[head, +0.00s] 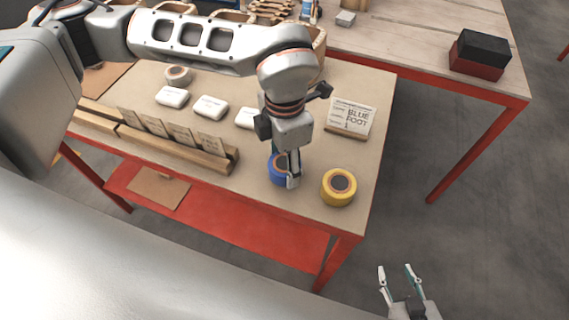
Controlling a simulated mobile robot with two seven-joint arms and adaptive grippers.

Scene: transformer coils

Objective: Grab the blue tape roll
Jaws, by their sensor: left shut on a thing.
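The blue tape roll (275,173) sits at the front of the tan-topped table, partly covered by my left gripper. My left gripper (291,180) points down at the roll and is shut on it, with a finger showing across its right side. From this view I cannot tell whether the roll is lifted off the table. My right gripper (398,281) is at the bottom right, over the floor beside the table. Its two fingers are apart with nothing between them.
A yellow tape roll (339,187) lies close to the right of the blue roll. A "BLUE FOOT" card (350,118) stands behind it. A wooden card rack (180,146) and white packs (211,107) lie to the left. The table's red front edge (343,235) is close.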

